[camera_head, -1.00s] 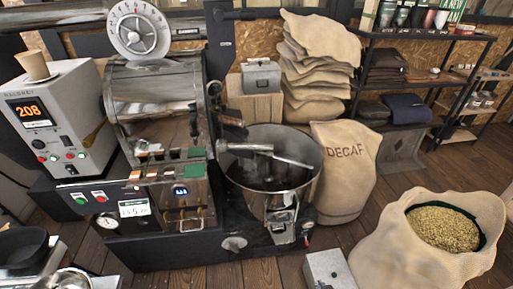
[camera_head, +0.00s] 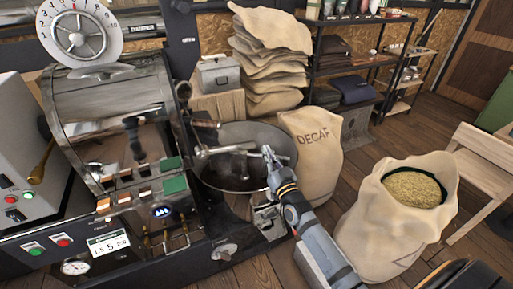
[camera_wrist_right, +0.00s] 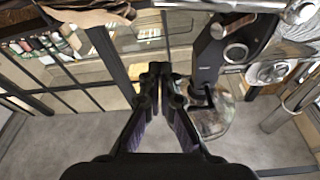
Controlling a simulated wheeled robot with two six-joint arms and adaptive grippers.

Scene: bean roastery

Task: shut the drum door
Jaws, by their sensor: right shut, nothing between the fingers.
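The roaster drum (camera_head: 110,98) is a shiny metal cylinder at the left in the head view. A dark handle (camera_head: 134,138) stands at its front; I cannot clearly make out the drum door's edges or how far open it is. My right gripper (camera_head: 267,152) is shut and empty, pointing up over the right side of the round cooling pan (camera_head: 283,143), to the right of the drum and apart from it. Its closed fingers show at the centre of the right wrist view (camera_wrist_right: 160,69). My left gripper is not in view.
A decaf sack (camera_head: 318,150) stands behind my right arm. Stacked sacks (camera_head: 270,60) and a grey box (camera_head: 215,74) are behind the pan. Wooden floor is free between the sacks and chair.

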